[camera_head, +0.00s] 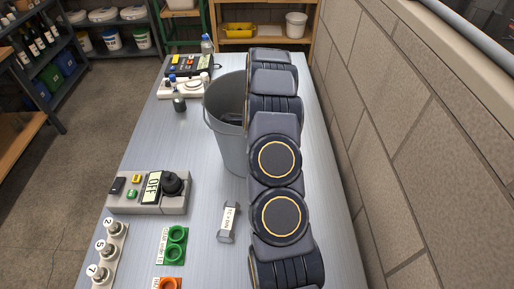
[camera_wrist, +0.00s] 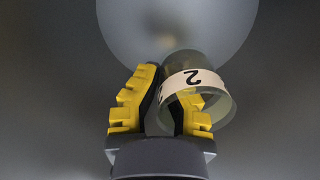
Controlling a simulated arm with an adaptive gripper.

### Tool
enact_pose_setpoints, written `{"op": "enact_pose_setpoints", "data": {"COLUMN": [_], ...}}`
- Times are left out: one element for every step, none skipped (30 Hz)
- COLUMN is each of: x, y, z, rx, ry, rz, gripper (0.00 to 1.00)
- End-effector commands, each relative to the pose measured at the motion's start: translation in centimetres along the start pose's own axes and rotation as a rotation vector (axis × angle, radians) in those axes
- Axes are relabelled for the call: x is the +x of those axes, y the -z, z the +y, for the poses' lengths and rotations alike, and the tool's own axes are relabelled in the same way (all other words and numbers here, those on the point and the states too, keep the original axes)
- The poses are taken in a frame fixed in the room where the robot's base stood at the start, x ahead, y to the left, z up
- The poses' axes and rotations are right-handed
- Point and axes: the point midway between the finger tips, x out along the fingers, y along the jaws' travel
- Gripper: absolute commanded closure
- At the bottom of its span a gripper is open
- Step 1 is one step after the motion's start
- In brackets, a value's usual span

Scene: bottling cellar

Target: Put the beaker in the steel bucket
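The steel bucket (camera_head: 223,128) stands upright on the bench in the head view, partly hidden behind my arm. My gripper reaches down into it, so the head view hides the fingertips. In the wrist view my gripper (camera_wrist: 165,100) has yellow fingers with dark pads and a gap between them. The clear glass beaker (camera_wrist: 222,106), with a pale band marked 2, overlaps the right finger, which shows through the glass. The beaker looks tilted. Whether the fingers grip its wall is unclear. The bucket's grey inside (camera_wrist: 50,80) and a lighter round area (camera_wrist: 215,25) surround them.
A control box marked OFF (camera_head: 150,193), a grey labelled weight (camera_head: 228,222), green rings (camera_head: 172,244) and a row of numbered knobs (camera_head: 107,252) lie on the near bench. Devices (camera_head: 184,88) and a bottle (camera_head: 207,44) stand behind. A block wall (camera_head: 390,130) runs along the right.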

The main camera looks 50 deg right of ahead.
Motion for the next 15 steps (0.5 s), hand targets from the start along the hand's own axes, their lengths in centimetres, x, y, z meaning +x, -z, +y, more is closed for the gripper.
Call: {"op": "enact_pose_setpoints", "data": {"x": [0.5, 0.7, 1.1, 1.4, 1.8, 2.4, 2.9, 3.4, 3.8, 4.1, 4.3, 4.3, 4.3, 4.3, 4.2], "y": [-0.1, -0.1, -0.1, -0.1, -0.1, -0.1, 0.0, 0.0, -0.1, -0.1, -0.1, -0.1, -0.1, -0.1, -0.1], "z": [0.0, -0.1, -0.1, -0.1, 0.0, 0.0, 0.0, 0.1, 0.1, 0.1, 0.1, 0.0, 0.0, 0.0, 0.0], "rx": [0.0, 0.0, 0.0, 0.0, 0.0, 0.0, 0.001, 0.001, 0.001, 0.001, 0.001, 0.001, 0.001, 0.001, 0.001], "ry": [0.001, 0.002, 0.003, 0.003, 0.002, 0.001, 0.0, -0.001, -0.001, 0.0, 0.0, 0.001, 0.002, 0.002, 0.003], "rz": [-0.001, -0.001, -0.002, -0.002, -0.001, -0.001, 0.0, 0.0, 0.0, 0.0, -0.001, -0.001, -0.002, -0.002, -0.002], "gripper": [1.0, 1.0, 1.0, 1.0, 1.0, 1.0, 1.0, 1.0, 1.0, 1.0, 1.0, 1.0, 1.0, 1.0, 1.0]}}
